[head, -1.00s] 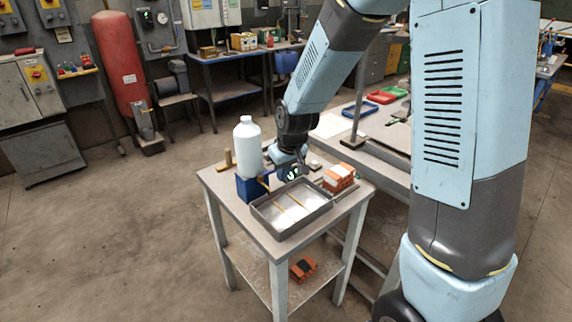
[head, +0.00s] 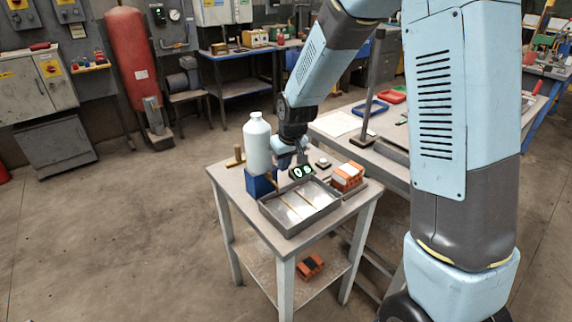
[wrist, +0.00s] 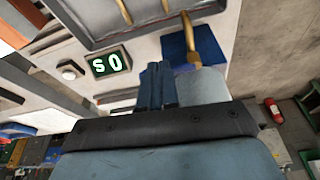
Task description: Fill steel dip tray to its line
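The steel dip tray (head: 331,208) sits on the small table, its floor pale and shiny, with two thin yellowish strips across it. I cannot make out the fill line or liquid level. A white bottle (head: 258,145) stands upright by a blue block (head: 261,186) behind the tray's left corner. A brass spout (wrist: 187,42) shows by the blue block (wrist: 205,42) in the wrist view. My gripper (wrist: 157,84) has its fingers together with nothing visible between them, in front of the grey bottle body (wrist: 203,87). In the head view my gripper (head: 298,157) is right of the bottle, behind the tray.
A green-lit display (head: 302,171) reading like "0 s" stands behind the tray, near a white round button (head: 323,163). A wooden peg (head: 237,156) stands left of the bottle. A workbench (head: 345,125) adjoins behind.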

